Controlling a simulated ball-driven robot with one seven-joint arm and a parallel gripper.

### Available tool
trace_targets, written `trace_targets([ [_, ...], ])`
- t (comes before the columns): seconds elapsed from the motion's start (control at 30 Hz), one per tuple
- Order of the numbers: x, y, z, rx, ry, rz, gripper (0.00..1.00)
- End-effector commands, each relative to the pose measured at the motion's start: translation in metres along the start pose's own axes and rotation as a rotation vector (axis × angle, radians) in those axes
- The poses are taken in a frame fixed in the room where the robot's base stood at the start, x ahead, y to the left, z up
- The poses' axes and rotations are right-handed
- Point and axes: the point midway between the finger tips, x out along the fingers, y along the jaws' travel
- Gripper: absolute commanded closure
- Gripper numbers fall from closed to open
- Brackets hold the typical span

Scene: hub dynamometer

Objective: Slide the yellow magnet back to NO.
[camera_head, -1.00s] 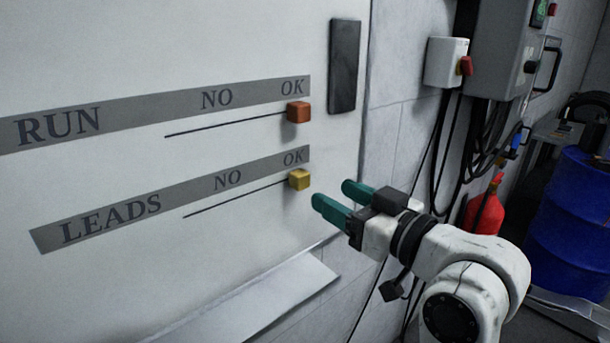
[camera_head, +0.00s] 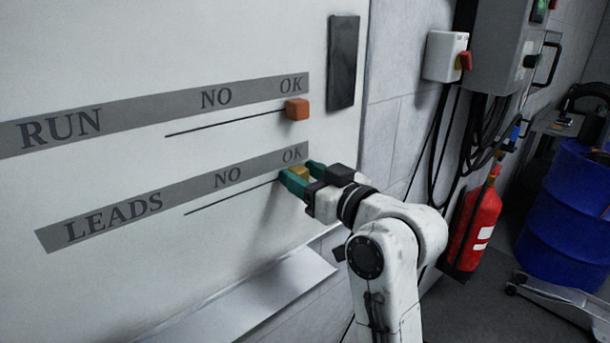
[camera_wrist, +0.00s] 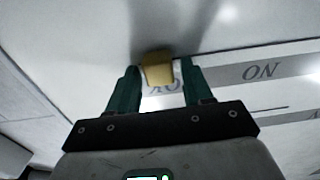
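The yellow magnet (camera_head: 299,172) sits on the white board at the right end of the LEADS line, under OK. It also shows in the wrist view (camera_wrist: 157,69), just ahead of and between the fingertips. My gripper (camera_head: 303,175) has its two green fingers open, one on each side of the magnet. In the wrist view my gripper (camera_wrist: 160,72) shows a small gap on each side of the magnet, wider on the right. The LEADS strip (camera_head: 190,193) carries the word NO (camera_head: 228,177) to the left of OK. The fingers partly hide the magnet in the head view.
An orange magnet (camera_head: 297,109) sits above, at the OK end of the RUN line. A dark rectangular bar (camera_head: 343,62) is on the board at upper right. A pale ledge (camera_head: 250,298) runs below. A red extinguisher (camera_head: 474,222) and blue barrel (camera_head: 568,205) stand right.

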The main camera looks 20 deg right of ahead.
Motion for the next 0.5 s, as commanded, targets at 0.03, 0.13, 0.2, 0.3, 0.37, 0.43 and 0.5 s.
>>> trace_targets([
  [0.03, -0.0001, 0.0000, 0.0000, 0.000, 0.000, 0.000, 0.55],
  [0.13, -0.0001, 0.0000, 0.0000, 0.000, 0.000, 0.000, 0.65],
  [0.2, -0.0002, 0.0000, 0.0001, 0.000, 0.000, 0.000, 0.71],
  [0.3, -0.0001, -0.0001, 0.0001, 0.000, 0.000, 0.000, 0.81],
  [0.37, -0.0001, -0.0001, 0.0000, 0.000, 0.000, 0.000, 0.87],
  [0.43, 0.0000, -0.0002, 0.0001, 0.000, 0.000, -0.001, 0.93],
  [0.5, 0.0001, -0.0002, 0.0000, 0.000, 0.000, -0.001, 1.00],
])
